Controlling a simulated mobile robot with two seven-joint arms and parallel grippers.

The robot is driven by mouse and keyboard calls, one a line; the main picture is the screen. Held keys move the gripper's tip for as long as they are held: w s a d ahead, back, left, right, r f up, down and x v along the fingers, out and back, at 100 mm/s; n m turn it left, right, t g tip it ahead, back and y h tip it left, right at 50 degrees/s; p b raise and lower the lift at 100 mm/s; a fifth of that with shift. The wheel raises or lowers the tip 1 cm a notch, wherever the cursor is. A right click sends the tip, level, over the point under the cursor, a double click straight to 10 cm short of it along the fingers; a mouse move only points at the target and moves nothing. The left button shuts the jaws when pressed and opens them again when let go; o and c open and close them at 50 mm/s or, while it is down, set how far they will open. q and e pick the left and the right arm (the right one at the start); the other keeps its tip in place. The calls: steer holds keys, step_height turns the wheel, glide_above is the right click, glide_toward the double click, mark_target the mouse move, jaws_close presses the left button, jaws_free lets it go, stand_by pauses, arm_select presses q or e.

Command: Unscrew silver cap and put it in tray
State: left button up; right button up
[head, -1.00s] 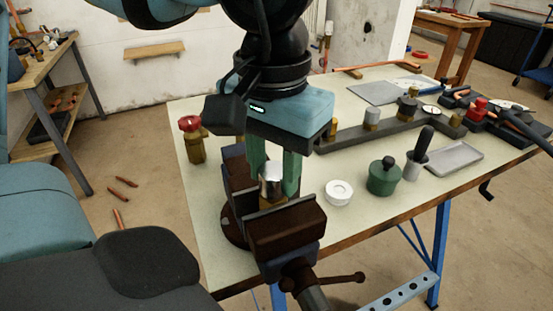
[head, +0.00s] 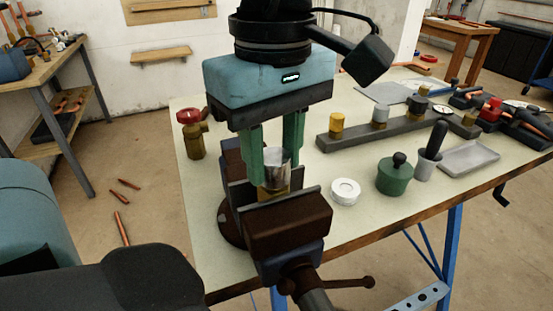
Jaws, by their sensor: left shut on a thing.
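The silver cap (head: 275,174) is upright over the brass fitting (head: 271,195) held between the jaws of the dark vise (head: 288,226). My left gripper (head: 276,163) points down from above, its two green fingers shut on the silver cap, one on each side. I cannot tell whether the cap is still seated on the fitting's thread. The grey tray (head: 470,157) is empty and lies at the right of the bench. My right gripper is not in view.
A white tape roll (head: 345,191), a green lidded pot (head: 394,176) and a grey holder with a black handle (head: 425,166) stand between vise and tray. A dark rail with several fittings (head: 358,134) lies behind. A red-topped valve (head: 193,138) stands at left.

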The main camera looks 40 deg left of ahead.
arm_select(q)
steer(key=n, duration=0.3)
steer(key=shift+n+b, duration=0.35)
steer(key=shift+n, duration=0.05)
steer(key=o, duration=1)
steer(key=shift+c, duration=0.2)
